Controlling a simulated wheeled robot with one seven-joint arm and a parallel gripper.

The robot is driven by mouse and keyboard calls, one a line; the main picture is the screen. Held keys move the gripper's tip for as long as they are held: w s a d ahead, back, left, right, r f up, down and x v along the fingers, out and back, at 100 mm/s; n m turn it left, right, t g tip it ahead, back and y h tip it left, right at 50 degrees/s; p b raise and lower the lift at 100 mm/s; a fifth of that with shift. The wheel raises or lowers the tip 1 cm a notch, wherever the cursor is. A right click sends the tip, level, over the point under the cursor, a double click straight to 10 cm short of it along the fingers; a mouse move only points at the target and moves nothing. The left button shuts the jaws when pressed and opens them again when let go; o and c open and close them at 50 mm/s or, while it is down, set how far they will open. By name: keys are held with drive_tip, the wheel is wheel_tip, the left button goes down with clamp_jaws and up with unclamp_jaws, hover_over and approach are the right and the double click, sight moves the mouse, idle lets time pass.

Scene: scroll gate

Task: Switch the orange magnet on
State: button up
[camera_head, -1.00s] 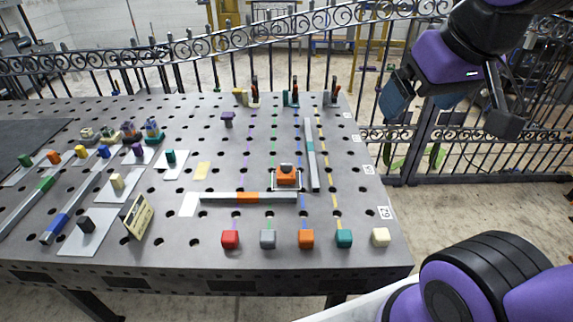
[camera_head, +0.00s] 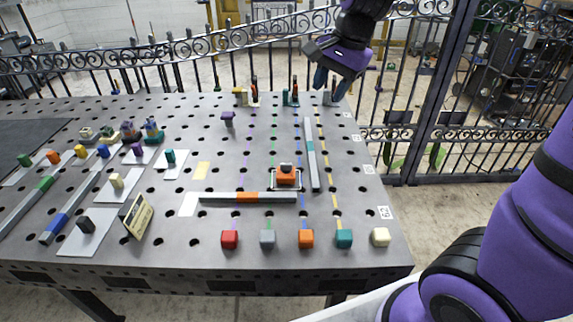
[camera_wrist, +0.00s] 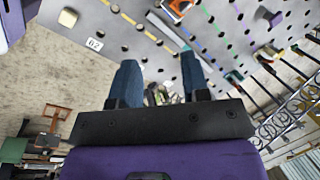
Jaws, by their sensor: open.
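The orange magnet (camera_head: 286,178) is a small orange block with a dark knob on top. It stands on the table inside a white outlined square, right of centre, just behind a grey bar with an orange middle (camera_head: 247,198). An orange block that looks like it shows at the top edge of the wrist view (camera_wrist: 179,7). My gripper (camera_head: 331,88) is open and empty, with blue fingers pointing down near the far right edge of the table, well behind the magnet. The fingers also show in the wrist view (camera_wrist: 160,62). The magnet's switch position is too small to tell.
Upright clamp-like pieces (camera_head: 291,93) stand along the back edge, one partly hidden by my fingers. A grey and teal bar (camera_head: 311,155) lies right of the magnet. Several coloured cubes (camera_head: 306,239) line the front. An iron fence (camera_head: 230,45) runs behind the table.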

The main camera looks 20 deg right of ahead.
drive_tip(key=w+a+f+m+g, duration=0.1)
drive_tip(key=w+a+f+m, duration=0.1)
drive_tip(key=w+f+m, duration=0.6)
drive_tip(key=m+g+h, duration=0.1)
drive_tip(key=m+h, duration=0.1)
drive_tip(key=m, duration=0.1)
hover_over(287, 164)
wheel_tip(287, 164, down, 14)
drive_tip(key=f, duration=0.1)
wheel_tip(287, 164, down, 10)
drive_tip(key=shift+r, duration=0.1)
clamp_jaws()
